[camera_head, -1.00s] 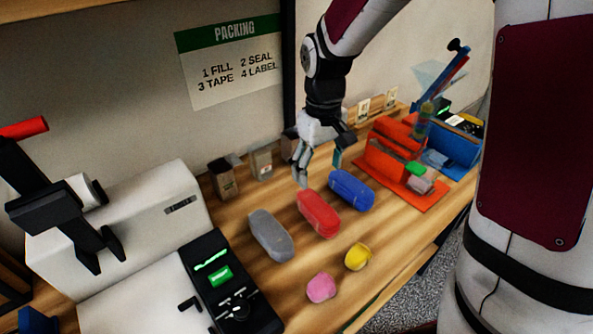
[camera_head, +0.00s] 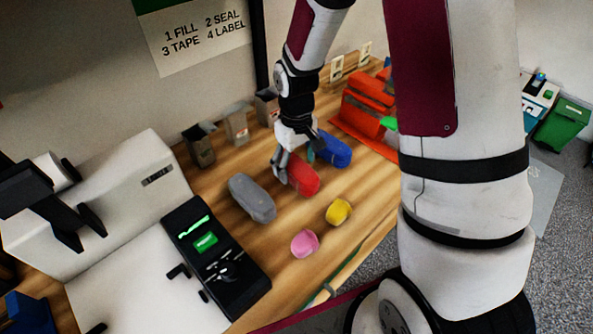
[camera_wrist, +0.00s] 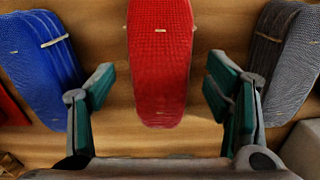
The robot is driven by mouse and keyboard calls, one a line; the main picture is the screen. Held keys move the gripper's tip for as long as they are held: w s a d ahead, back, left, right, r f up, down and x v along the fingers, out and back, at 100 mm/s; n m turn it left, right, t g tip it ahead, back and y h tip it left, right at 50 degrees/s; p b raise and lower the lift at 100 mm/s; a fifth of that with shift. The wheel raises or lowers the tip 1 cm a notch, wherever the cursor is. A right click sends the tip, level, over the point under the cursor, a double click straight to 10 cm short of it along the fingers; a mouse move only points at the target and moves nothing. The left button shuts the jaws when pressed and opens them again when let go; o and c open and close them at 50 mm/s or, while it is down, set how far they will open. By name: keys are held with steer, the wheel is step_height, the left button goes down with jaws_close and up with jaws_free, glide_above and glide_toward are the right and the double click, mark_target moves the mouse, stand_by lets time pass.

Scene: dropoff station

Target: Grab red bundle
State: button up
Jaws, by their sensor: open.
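The red bundle (camera_head: 301,177) lies on the wooden table between a blue bundle (camera_head: 334,150) and a grey bundle (camera_head: 251,198). My gripper (camera_head: 296,166) is over the red bundle, and its fingers hide part of it. In the wrist view the red bundle (camera_wrist: 160,60) is upright in the picture, centred ahead of my open gripper (camera_wrist: 163,92). The green-padded fingers stand apart on either side of its near end, with wood showing between. The blue bundle (camera_wrist: 42,62) is at the left there and the grey bundle (camera_wrist: 287,62) at the right.
A yellow piece (camera_head: 339,211) and a pink piece (camera_head: 305,243) lie nearer the table's front edge. Small bins (camera_head: 236,124) stand along the wall. A white machine (camera_head: 107,205) and a black panel (camera_head: 214,257) are at the left. An orange holder (camera_head: 366,105) is behind, right.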

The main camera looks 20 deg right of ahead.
step_height(320, 180, down, 2)
steer(key=shift+f, duration=0.1)
steer(key=c, duration=1.3)
steer(key=shift+c, duration=0.2)
